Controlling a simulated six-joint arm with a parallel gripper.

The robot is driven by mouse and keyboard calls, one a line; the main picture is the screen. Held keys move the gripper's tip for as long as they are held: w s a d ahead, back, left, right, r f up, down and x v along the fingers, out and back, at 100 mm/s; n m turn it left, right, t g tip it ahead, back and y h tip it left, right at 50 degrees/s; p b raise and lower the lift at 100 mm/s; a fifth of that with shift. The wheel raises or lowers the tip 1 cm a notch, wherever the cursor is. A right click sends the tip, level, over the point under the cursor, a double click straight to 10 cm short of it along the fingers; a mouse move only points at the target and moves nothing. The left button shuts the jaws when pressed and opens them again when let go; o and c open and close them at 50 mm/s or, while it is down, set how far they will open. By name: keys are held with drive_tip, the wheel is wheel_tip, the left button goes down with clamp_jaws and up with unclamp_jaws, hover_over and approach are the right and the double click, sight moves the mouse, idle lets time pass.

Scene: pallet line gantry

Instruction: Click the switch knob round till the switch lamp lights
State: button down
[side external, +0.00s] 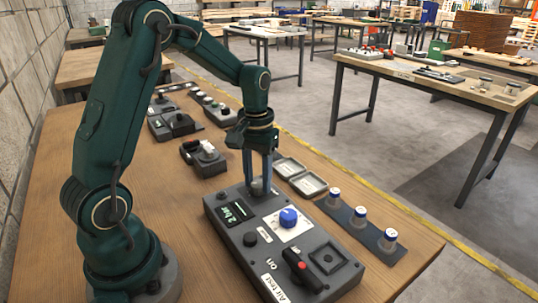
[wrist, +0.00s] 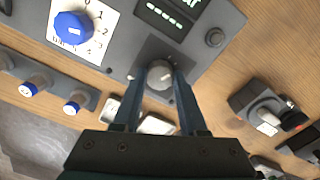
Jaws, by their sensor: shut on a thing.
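A grey round knob (wrist: 160,76) sits at one end of the dark control box (side external: 228,240). My gripper (side external: 260,186) points down at this end and is shut on the grey knob, with a finger on each side in the wrist view (wrist: 158,88). The fingers hide most of the knob in the side view. A small round dark fitting (wrist: 215,38) beside the display shows no glow; I cannot tell if it is the lamp. The display (side external: 234,213) has lit green characters, reading about "2 bar". A blue knob (side external: 288,217) stands on a white numbered dial.
The box also carries a black round part (side external: 250,239), a black lever with a red button (side external: 301,266) and a square socket (side external: 328,257). A strip with several blue-banded jars (side external: 360,214), two shallow trays (side external: 308,184) and a small switch box (side external: 204,157) stand around it.

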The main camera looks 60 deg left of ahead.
sight(258, 183)
idle(0.3)
drive_tip(key=shift+c, duration=2.2)
unclamp_jaws()
drive_tip(key=shift+r, duration=2.6)
